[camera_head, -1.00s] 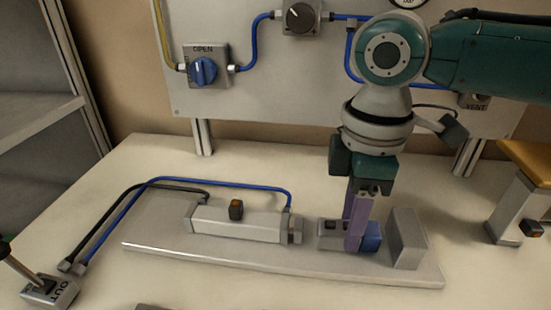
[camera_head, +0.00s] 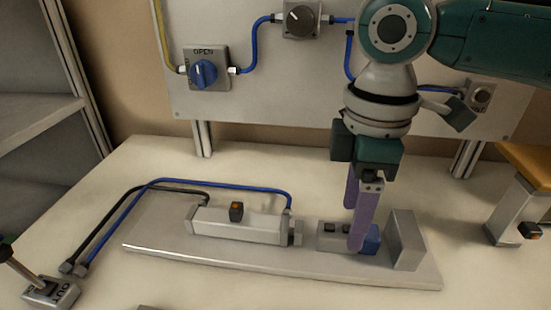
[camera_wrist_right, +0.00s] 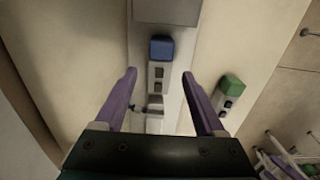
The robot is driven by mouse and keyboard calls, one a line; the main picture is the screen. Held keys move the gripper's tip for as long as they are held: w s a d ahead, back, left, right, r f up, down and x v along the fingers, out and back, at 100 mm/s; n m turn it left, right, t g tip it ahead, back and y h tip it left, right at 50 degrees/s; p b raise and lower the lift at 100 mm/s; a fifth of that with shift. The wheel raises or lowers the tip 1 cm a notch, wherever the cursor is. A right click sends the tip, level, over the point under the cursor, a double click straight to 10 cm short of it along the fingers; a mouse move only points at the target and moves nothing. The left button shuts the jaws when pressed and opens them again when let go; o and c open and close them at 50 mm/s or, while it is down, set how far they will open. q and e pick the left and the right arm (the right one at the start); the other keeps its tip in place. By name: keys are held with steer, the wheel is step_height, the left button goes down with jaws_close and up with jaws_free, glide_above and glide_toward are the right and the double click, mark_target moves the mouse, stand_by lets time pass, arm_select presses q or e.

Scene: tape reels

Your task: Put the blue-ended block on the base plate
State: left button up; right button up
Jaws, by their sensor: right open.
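The blue-ended block (camera_head: 334,236) lies on the base plate (camera_head: 200,254), between the cylinder's rod end and an upright grey block. Its blue end (camera_head: 371,238) faces the grey block and is partly hidden by a finger in the head view. The block also shows in the right wrist view (camera_wrist_right: 158,75), between and beyond the fingertips. My right gripper (camera_head: 356,225) has purple fingers, is open and is just above the block. My left gripper is not in view.
The upright grey block (camera_head: 404,240) stands at the plate's right end. The cylinder (camera_head: 238,224) with blue and black hoses is at left. A green-ended block (camera_wrist_right: 230,88) lies beside the plate in the wrist view. A valve panel (camera_head: 270,90) stands behind.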

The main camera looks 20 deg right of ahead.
step_height(320, 180, up, 9)
steer(key=p, duration=0.1)
steer(key=s+a+f+m+y, duration=0.1)
steer(key=s+a+f, duration=0.1)
steer(key=a, duration=0.1)
steer(key=s+a+f+m+t+y, duration=0.1)
steer(key=s+a+f, duration=0.2)
steer(key=a, duration=0.1)
steer(key=s+a+f+m+t+y, duration=0.1)
steer(key=s+a+f, duration=0.1)
steer(key=s+a, duration=0.1)
steer(key=shift+a+f, duration=0.25)
steer(key=shift+f, duration=0.15)
steer(key=s+d+m, duration=0.1)
steer(key=s+d+f+m+t, duration=0.1)
steer(key=s+m, duration=0.1)
steer(key=shift+s+m+h, duration=0.3)
steer(key=shift+h, duration=0.1)
steer(key=s+d+m, duration=0.1)
steer(key=s+d+m+h, duration=0.1)
steer(key=s+d, duration=0.1)
steer(key=s+d+m+h, duration=0.1)
steer(key=d, duration=0.1)
steer(key=shift+s+d+f+t, duration=0.2)
steer(key=shift+f+t, duration=0.1)
